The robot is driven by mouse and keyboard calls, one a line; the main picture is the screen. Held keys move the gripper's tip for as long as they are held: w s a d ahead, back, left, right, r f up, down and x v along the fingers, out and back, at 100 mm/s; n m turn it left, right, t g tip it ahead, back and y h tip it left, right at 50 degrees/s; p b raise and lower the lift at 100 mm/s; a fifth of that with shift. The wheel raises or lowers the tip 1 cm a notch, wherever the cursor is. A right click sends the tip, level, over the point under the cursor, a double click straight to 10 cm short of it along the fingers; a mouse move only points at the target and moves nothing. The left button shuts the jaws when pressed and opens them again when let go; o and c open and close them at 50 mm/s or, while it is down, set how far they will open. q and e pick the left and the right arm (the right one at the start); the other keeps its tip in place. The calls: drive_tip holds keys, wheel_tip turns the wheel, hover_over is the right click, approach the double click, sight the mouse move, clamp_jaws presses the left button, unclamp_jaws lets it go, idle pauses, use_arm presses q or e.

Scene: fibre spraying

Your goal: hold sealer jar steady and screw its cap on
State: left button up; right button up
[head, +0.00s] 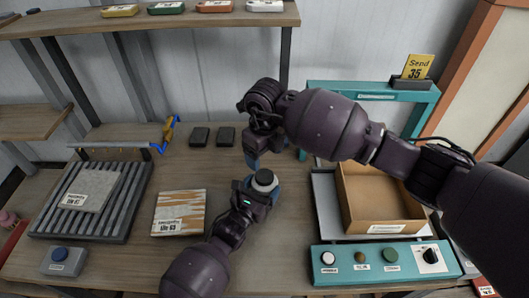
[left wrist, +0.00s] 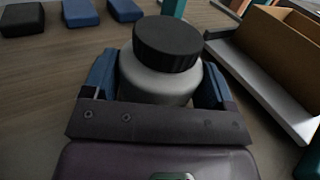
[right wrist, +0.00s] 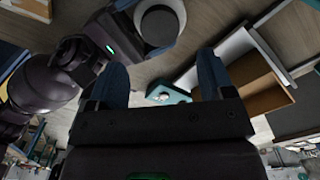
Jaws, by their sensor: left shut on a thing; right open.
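The sealer jar (head: 264,181) is a pale grey round jar standing upright on the bench. In the left wrist view its grey body (left wrist: 158,84) sits between the blue fingers, with a black cap (left wrist: 167,43) on top. I cannot tell how tight the cap is. My left gripper (head: 262,187) is shut around the jar body. My right gripper (head: 266,157) is open and empty, just behind and above the jar. In the right wrist view the right gripper (right wrist: 161,78) has its fingers apart, with the jar (right wrist: 160,22) beyond them.
A cardboard box (head: 376,198) sits in a teal-framed station at right, above a button panel (head: 385,262). A ribbed rack (head: 95,201) and a patterned panel (head: 180,212) lie at left. A shelf (head: 150,22) hangs above.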

sight(265, 175)
drive_tip(key=shift+f, duration=4)
drive_tip(key=c, duration=0.9)
drive_tip(key=shift+m, duration=0.9)
drive_tip(key=o, duration=1.1)
drive_tip(key=shift+c, duration=0.2)
drive_tip(key=shift+r, duration=0.15)
wheel_tip(265, 175, up, 12)
